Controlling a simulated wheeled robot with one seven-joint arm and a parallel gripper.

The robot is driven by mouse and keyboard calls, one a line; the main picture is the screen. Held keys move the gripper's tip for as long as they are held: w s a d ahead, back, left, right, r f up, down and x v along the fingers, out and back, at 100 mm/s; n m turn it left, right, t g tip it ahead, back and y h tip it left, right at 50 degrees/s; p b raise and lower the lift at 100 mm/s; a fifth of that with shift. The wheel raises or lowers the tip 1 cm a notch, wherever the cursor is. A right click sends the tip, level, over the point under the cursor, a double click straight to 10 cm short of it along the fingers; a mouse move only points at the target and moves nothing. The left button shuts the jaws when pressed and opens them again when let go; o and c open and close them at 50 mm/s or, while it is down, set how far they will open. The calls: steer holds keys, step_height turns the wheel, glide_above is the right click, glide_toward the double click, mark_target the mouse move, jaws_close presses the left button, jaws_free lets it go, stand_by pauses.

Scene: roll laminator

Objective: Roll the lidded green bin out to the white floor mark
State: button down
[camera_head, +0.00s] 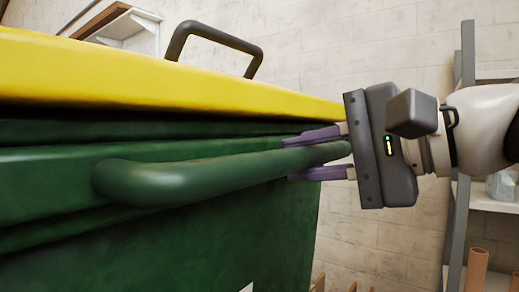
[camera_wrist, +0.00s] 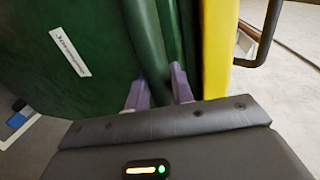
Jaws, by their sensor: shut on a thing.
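The green bin (camera_head: 190,240) with its yellow lid (camera_head: 150,75) fills the left of the head view, very close to the camera. The lid lies closed on the body. A green bar handle (camera_head: 215,175) runs along the bin's near side. My gripper (camera_head: 318,155) comes from the right, with its purple fingers above and below the right end of this handle, shut on it. In the wrist view, the fingers (camera_wrist: 160,92) straddle the handle (camera_wrist: 148,45) beside the green body (camera_wrist: 85,65) and yellow lid (camera_wrist: 217,50). The white floor mark is not identifiable in either view.
A dark loop handle (camera_head: 215,42) rises from the lid. A shelf rack (camera_head: 462,200) with goods stands at the right, behind my arm. Another shelf (camera_head: 125,28) is at the back left against a pale block wall (camera_head: 360,60). A blue item (camera_wrist: 16,120) lies at the wrist view's left.

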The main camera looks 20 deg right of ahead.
steer(key=shift+s+d+f, duration=0.15)
steer(key=shift+s+d, duration=0.65)
steer(key=shift+s, duration=0.3)
steer(key=c, duration=1.3)
jaws_free()
steer(key=shift+o, duration=0.2)
steer(key=shift+s+d+r, duration=0.15)
steer(key=shift+s+r, duration=0.05)
steer(key=p+v, duration=0.1)
steer(key=v, duration=0.6)
steer(key=shift+s, duration=0.15)
steer(key=shift+d, duration=0.1)
